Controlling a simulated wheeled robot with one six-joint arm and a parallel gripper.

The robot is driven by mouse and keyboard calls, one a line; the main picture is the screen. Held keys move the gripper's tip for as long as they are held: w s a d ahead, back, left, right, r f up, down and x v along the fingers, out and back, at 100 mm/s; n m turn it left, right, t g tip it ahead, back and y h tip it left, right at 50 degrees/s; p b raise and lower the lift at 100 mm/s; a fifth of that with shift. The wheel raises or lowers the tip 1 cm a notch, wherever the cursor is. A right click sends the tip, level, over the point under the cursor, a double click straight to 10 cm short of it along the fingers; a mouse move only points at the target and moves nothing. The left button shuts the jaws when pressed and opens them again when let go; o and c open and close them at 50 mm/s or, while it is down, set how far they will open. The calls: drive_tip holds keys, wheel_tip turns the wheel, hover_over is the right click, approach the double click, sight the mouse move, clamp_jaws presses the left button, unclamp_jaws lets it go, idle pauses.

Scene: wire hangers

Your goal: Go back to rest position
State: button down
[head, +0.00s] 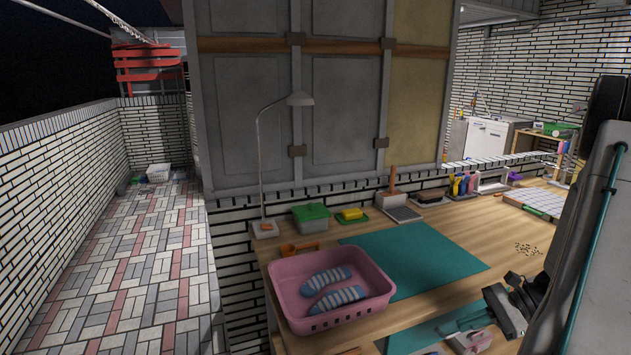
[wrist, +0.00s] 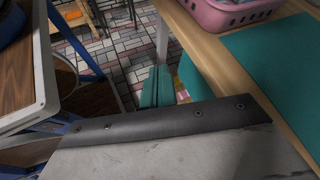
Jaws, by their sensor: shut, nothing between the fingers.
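My gripper (head: 505,308) shows in the head view at the lower right, dark and partly cut off by my arm. It is shut with nothing in it. It is over the front right part of the wooden table (head: 470,228), to the right of the pink basket (head: 290,303) and apart from it. Two blue-and-white striped socks (head: 333,297) lie in the basket.
A teal mat (head: 425,255) lies behind the basket's right side. A lamp (head: 262,165), a green-lidded box (head: 311,217) and a yellow sponge (head: 352,215) stand along the back edge. Small bits (head: 527,248) lie on the table at right. A tiled walkway (head: 140,260) is open at left.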

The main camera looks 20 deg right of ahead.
drive_tip(key=s+a+r+n+g+h, duration=0.2)
drive_tip(key=a+r+n+h, duration=0.3)
drive_tip(key=a+r+n, duration=0.5)
drive_tip(key=s+a+r+n+g+h, duration=0.2)
drive_tip(key=s+a+r+n+h, duration=0.3)
drive_tip(key=a+r+n, duration=0.5)
drive_tip(key=a+r+h, duration=0.1)
drive_tip(key=a+r, duration=0.1)
drive_tip(key=a, duration=0.7)
drive_tip(key=shift+r+n+g, duration=0.4)
